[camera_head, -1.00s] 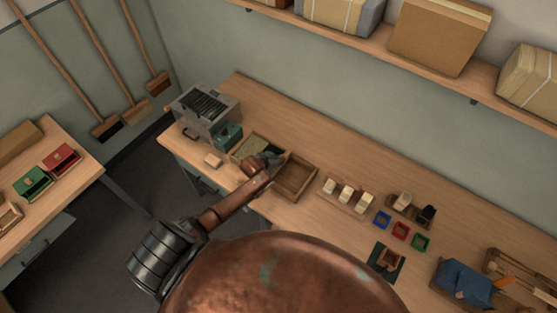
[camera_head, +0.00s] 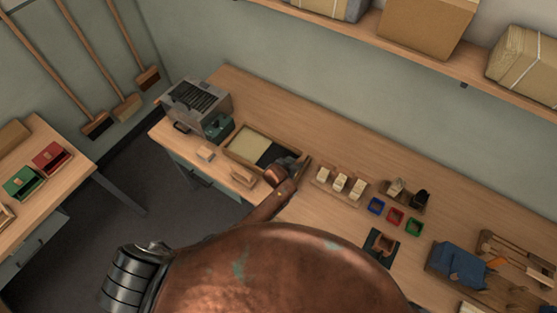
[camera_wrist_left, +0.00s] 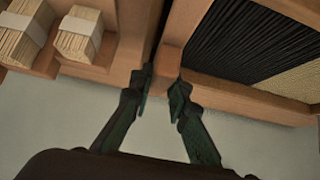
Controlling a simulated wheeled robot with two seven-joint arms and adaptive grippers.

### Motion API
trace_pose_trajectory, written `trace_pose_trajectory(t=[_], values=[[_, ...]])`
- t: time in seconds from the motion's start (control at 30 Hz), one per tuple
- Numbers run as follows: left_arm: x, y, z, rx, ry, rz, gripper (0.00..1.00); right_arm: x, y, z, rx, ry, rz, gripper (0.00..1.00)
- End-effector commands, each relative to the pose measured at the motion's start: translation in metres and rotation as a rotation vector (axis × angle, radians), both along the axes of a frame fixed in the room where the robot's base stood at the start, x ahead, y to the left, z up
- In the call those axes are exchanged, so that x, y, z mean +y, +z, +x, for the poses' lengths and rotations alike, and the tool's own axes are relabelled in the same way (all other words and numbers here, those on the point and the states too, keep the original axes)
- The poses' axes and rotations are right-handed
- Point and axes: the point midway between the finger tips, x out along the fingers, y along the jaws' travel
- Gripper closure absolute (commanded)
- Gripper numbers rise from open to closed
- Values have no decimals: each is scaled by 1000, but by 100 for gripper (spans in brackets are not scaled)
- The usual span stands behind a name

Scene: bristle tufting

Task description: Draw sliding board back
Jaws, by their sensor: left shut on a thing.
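The bristle tray (camera_head: 232,160) is a long wooden box on the bench with cream bristles at its left and black bristles at its right. My left gripper (camera_head: 297,165) is at the tray's right end. In the left wrist view its dark green fingers (camera_wrist_left: 160,85) are shut on a narrow wooden piece, which looks like the end of the sliding board (camera_wrist_left: 180,38). The black bristles (camera_wrist_left: 245,40) lie just right of it. The gripper and arm hide most of the board in the head view. My right gripper is not in view.
A rack of pale bundled blocks (camera_head: 340,184) stands close right of the gripper, also in the left wrist view (camera_wrist_left: 78,35). A grey machine (camera_head: 197,105) stands left of the tray. Coloured bins (camera_head: 396,215) are farther right.

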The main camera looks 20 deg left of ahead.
Motion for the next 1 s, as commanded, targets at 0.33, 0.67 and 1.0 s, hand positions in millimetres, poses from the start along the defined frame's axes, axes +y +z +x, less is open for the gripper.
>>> trace_pose_trajectory(t=[0.33, 0.67, 1.0], values=[[-9, -4, -5, 10, -8, -6, 82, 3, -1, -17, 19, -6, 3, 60], [-4, -2, -3, 6, -3, -4, 67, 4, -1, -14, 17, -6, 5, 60], [-1, 7, -9, 2, -1, -4, 67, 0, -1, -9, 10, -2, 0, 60]])
